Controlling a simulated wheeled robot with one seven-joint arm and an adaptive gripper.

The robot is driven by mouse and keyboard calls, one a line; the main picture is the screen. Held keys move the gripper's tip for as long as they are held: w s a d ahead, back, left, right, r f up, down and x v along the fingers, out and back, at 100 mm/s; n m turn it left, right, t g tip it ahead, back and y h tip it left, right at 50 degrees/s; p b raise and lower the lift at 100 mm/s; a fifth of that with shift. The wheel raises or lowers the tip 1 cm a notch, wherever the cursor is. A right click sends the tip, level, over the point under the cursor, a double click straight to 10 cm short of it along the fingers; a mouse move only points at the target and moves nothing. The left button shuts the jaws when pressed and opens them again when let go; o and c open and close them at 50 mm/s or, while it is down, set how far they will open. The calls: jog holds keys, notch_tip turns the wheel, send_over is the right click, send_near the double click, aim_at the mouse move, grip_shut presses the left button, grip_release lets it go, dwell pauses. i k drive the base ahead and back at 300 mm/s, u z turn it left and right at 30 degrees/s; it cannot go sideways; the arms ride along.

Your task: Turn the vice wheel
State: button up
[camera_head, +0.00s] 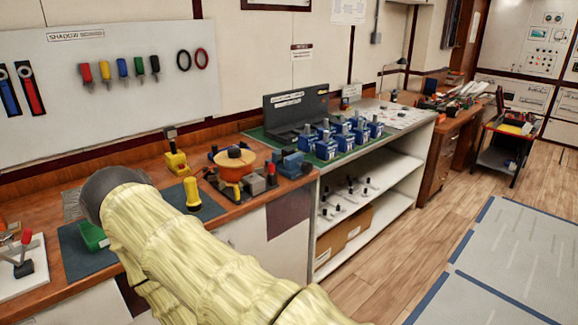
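I cannot tell for sure which of these parts is the vice wheel. My arm, in a pale yellow sleeve with a dark rounded end, crosses the lower left in front of the bench. My gripper's fingers do not show.
The wooden bench (288,187) also bears a yellow tool (177,160), a yellow upright piece (192,193) and a green box (93,236). Blue units (326,146) stand on the green mat to the right.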

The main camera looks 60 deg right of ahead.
aim_at(306, 167)
jog(key=z, duration=0.45)
jog(key=i, duration=0.85)
jog(key=z, duration=0.75)
